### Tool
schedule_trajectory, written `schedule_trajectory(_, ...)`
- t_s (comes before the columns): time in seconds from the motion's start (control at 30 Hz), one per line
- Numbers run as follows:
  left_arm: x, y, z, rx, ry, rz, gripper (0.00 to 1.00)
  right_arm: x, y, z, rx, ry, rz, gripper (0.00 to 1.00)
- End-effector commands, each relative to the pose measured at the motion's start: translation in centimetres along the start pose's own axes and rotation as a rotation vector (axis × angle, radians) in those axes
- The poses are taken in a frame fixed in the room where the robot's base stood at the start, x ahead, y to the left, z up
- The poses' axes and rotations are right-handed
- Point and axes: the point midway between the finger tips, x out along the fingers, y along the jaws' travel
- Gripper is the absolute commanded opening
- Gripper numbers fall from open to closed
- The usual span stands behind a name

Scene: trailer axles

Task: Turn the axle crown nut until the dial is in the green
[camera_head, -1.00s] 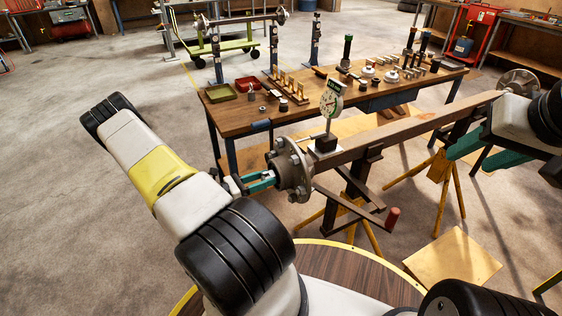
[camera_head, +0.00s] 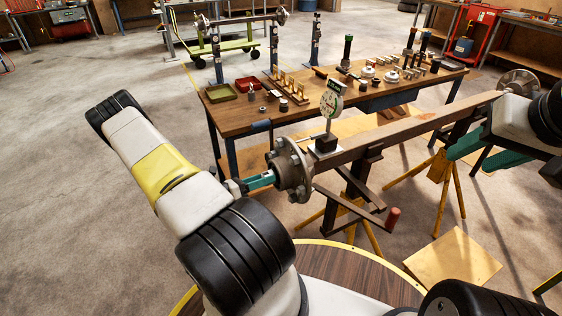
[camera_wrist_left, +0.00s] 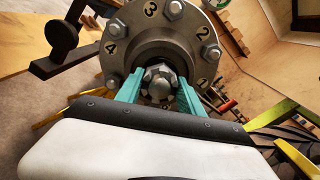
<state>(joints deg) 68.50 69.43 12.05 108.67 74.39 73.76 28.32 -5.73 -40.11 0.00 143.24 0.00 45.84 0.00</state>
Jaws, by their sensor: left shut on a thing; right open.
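The axle hub (camera_head: 292,170) sits at the near left end of the brown axle beam (camera_head: 400,132). In the left wrist view the hub flange (camera_wrist_left: 118,42) shows several bolts and the stamped numbers 1 to 4. The crown nut (camera_wrist_left: 160,82) is at the hub's centre. My left gripper (camera_head: 266,179) is shut on the crown nut, with its teal fingers (camera_wrist_left: 160,90) on either side of it. The dial gauge (camera_head: 331,104) stands upright on a dark block beside the hub; its needle is too small to read. My right gripper (camera_head: 475,152) is open, with green fingers, below the beam's right part.
A workbench (camera_head: 235,119) behind the axle carries a green tray (camera_head: 220,93), a red tray (camera_head: 249,83) and several small parts and tools. Yellow-legged stands (camera_head: 443,175) are under the beam. The floor at the left is clear.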

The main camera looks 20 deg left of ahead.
Motion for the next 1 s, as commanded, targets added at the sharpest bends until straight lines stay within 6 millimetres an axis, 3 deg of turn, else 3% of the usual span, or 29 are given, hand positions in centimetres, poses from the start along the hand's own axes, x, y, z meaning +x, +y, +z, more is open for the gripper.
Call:
schedule_trajectory(0.07, -0.1, 0.1, 0.1, 0.002, -0.001, 0.002, 0.04, 0.0, 0.0, 0.0, 0.000, 0.000, 0.000, 0.47)
schedule_trajectory(0.1, -0.1, 0.1, 0.1, 0.002, -0.001, 0.002, 0.49, 0.0, 0.0, 0.0, 0.000, 0.000, 0.000, 0.47)
schedule_trajectory(0.2, -0.1, 0.1, 0.1, 0.002, -0.001, 0.002, 0.64, 0.0, 0.0, 0.0, 0.000, 0.000, 0.000, 0.47)
schedule_trajectory(0.57, -0.6, 0.1, 0.0, 0.002, 0.000, 0.002, 0.64, 0.0, 0.0, 0.0, 0.000, 0.000, 0.000, 0.47)
schedule_trajectory(1.0, -7.1, 0.1, 0.0, 0.002, 0.000, 0.004, 0.64, 0.0, 0.0, 0.0, 0.000, 0.000, 0.000, 0.47)
